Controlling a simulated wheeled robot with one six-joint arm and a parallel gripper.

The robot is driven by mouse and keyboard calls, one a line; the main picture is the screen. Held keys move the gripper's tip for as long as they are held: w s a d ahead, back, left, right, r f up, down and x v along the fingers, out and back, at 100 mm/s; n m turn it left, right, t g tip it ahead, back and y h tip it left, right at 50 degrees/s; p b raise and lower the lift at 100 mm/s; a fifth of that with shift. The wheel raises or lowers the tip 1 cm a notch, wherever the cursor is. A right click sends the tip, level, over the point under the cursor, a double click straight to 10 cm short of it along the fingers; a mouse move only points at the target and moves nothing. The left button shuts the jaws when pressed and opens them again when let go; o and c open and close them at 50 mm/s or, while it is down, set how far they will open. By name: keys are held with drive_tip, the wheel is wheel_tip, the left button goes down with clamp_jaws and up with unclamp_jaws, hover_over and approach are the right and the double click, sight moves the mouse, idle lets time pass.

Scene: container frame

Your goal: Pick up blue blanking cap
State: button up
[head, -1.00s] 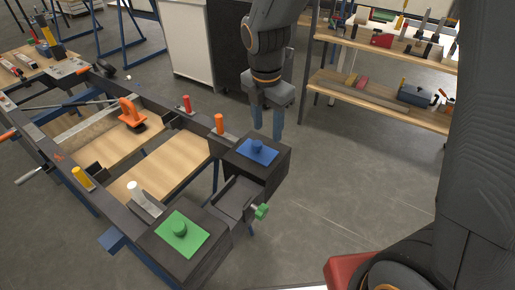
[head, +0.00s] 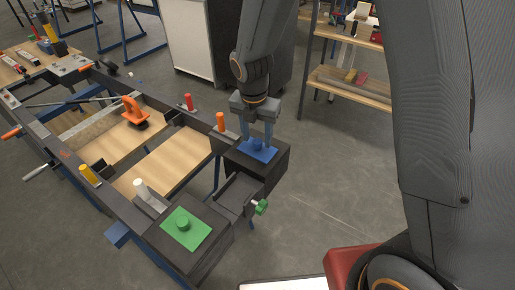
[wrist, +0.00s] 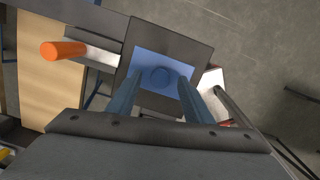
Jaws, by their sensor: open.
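The blue blanking cap (head: 257,149) is a flat blue plate with a round knob, lying on top of a dark block at the right end of the frame. It also shows in the wrist view (wrist: 148,66), its knob (wrist: 160,76) between and beyond the two fingers. My gripper (head: 257,140) is open and empty, with its blue-grey fingers pointing down just over the cap, one on each side of the knob. The wrist view shows the fingertips (wrist: 158,80) near the plate's lower edge. I cannot tell whether they touch it.
A green cap (head: 183,224) lies on the near block. An orange handle (head: 220,121) stands left of the blue cap, and a green knob (head: 261,207) sticks out between the blocks. A shelf (head: 350,88) stands behind. The floor to the right is clear.

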drive_tip(key=shift+f, duration=0.35)
clamp_jaws()
